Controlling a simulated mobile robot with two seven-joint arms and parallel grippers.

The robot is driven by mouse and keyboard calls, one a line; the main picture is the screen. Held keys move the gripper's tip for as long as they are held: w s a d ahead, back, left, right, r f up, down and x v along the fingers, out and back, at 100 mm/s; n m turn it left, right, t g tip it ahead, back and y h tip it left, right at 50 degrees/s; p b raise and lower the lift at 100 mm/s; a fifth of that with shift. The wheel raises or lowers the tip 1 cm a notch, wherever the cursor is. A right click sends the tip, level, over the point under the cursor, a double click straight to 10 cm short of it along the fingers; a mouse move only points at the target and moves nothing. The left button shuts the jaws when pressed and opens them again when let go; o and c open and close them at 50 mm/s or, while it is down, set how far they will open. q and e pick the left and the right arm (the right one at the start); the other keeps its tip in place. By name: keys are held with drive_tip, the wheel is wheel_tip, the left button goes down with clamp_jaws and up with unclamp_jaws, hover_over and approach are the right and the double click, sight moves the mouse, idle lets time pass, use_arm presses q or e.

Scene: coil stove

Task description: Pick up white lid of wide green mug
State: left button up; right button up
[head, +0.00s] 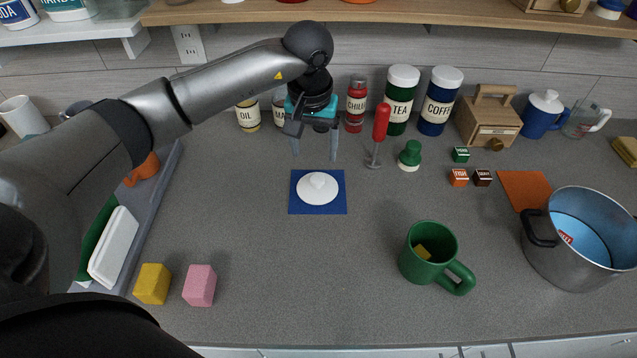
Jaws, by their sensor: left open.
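The white lid (318,188) lies on a blue square mat (319,209) in the middle of the counter, its knob facing up. The wide green mug (421,266) stands uncovered to the lower right, its handle toward the lower right. A small yellow thing (423,252) shows inside it. My left gripper (314,159) is open and empty, with its fingers pointing down. In the picture it is just above and behind the lid, apart from it. My right gripper is not in view.
A red-handled tool (380,130) and a small green-topped item (410,154) stand right of the gripper. Canisters, including the green TEA one (400,100), line the back. Yellow (153,284) and pink (200,286) blocks lie front left; a steel pot (580,245) stands right. The counter before the mat is clear.

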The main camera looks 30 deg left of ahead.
use_arm(q)
hover_over(317, 178)
drive_tip(key=s, duration=0.1)
drive_tip(key=f, duration=0.4)
drive_tip(key=shift+s+d+f, duration=0.1)
drive_tip(key=shift+s+d, duration=0.05)
drive_tip(key=shift+s, duration=0.05)
drive_tip(key=shift+w+f, duration=0.1)
drive_tip(key=shift+f, duration=0.25)
drive_tip(key=shift+w+f, duration=0.25)
drive_tip(key=shift+f, duration=0.95)
drive_tip(key=shift+w+f, duration=0.25)
drive_tip(key=shift+f, duration=0.9)
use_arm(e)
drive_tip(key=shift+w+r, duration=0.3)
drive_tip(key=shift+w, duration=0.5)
use_arm(q)
drive_tip(key=shift+c, duration=0.2)
drive_tip(key=c, duration=0.3)
clamp_jaws()
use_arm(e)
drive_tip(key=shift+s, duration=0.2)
